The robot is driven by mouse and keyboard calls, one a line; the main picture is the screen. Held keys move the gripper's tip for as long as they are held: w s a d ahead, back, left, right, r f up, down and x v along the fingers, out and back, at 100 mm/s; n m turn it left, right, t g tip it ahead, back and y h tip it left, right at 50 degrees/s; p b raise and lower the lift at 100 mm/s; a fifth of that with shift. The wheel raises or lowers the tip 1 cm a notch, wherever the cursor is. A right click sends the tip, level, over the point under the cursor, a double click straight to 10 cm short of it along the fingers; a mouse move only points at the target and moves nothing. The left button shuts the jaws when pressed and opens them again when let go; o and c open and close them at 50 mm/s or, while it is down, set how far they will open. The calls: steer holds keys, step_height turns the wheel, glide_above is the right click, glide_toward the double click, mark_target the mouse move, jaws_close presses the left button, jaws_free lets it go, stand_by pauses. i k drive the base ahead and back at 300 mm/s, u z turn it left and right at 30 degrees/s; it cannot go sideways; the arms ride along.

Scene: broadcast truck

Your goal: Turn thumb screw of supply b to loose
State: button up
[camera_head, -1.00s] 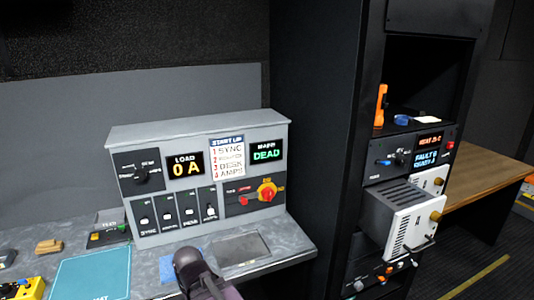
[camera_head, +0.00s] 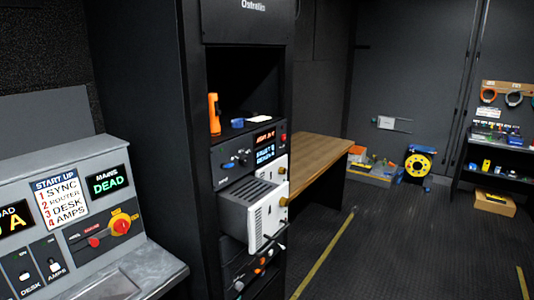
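Two white-faced supply units show in the rack (camera_head: 234,105). One supply unit (camera_head: 266,222) with a vented grey case sticks out of the rack, with a brass thumb screw (camera_head: 283,201) at its right edge and a dark handle low on its face. The other supply unit (camera_head: 279,166) sits farther back, just above it, partly hidden, with a small brass thumb screw (camera_head: 283,171). The letters on the faces are too small to read, so I cannot tell which is supply b, nor whether either screw is tight or loose. My gripper is not in view.
A control console (camera_head: 75,190) with a "MAINS DEAD" display stands at left. A wooden table (camera_head: 315,160) stands behind the rack. The dark floor (camera_head: 420,250) at right is open.

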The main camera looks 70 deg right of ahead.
mark_target(282, 171)
steer(key=k, duration=1.9)
steer(key=z, duration=1.45)
steer(key=i, duration=0.9)
steer(key=u, duration=0.1)
